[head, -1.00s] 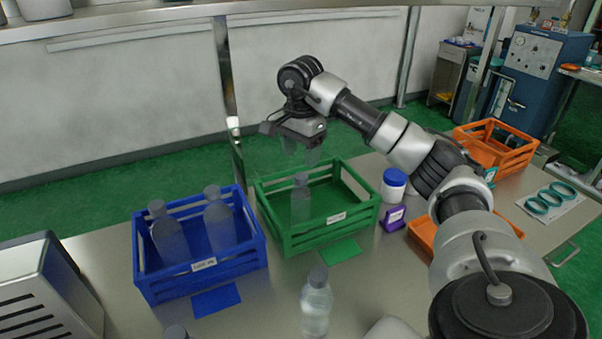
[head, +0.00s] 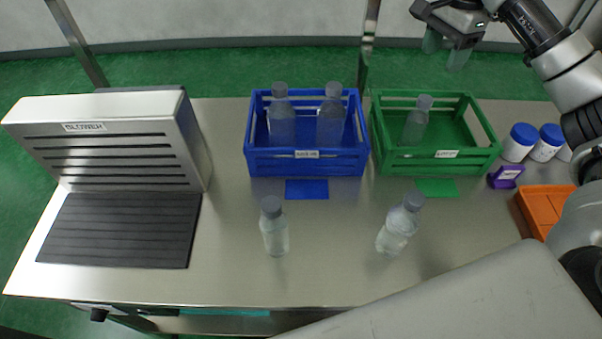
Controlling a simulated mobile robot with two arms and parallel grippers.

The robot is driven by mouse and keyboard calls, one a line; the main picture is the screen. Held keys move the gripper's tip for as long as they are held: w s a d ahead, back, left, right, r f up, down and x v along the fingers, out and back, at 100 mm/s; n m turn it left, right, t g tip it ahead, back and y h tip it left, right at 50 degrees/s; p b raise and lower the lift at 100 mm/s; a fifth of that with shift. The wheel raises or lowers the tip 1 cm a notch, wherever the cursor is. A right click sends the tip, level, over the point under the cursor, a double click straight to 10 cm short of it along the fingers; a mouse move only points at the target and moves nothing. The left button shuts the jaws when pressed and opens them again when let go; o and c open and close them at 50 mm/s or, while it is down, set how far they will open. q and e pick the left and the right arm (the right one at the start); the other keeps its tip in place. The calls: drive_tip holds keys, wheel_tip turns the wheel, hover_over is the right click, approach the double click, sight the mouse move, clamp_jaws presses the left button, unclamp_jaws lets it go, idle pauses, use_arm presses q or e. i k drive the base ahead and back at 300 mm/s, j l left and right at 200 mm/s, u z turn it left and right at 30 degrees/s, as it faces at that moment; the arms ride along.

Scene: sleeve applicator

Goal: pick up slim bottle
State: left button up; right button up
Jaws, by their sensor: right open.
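A clear, slim-looking bottle (head: 274,232) with a grey cap stands upright on the steel table, in front of the blue crate. A second clear bottle (head: 397,228) with a grey cap, looking a little wider, stands to its right, in front of the green crate. A narrow bottle (head: 414,125) stands inside the green crate (head: 440,165). Two wider bottles, one on the left (head: 281,122) and one on the right (head: 331,120), stand in the blue crate (head: 305,168). My right gripper (head: 446,50) is open and empty, above and behind the green crate. My left gripper is out of view.
A metal blower (head: 110,145) with a dark ribbed mat (head: 120,230) fills the left of the table. White jars with blue lids (head: 519,142), a purple item (head: 505,177) and an orange crate (head: 540,210) are at right. The table's front middle is clear.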

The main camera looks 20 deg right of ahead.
sight(273, 221)
drive_tip(key=k+u, duration=0.85)
drive_tip(key=u, duration=0.2)
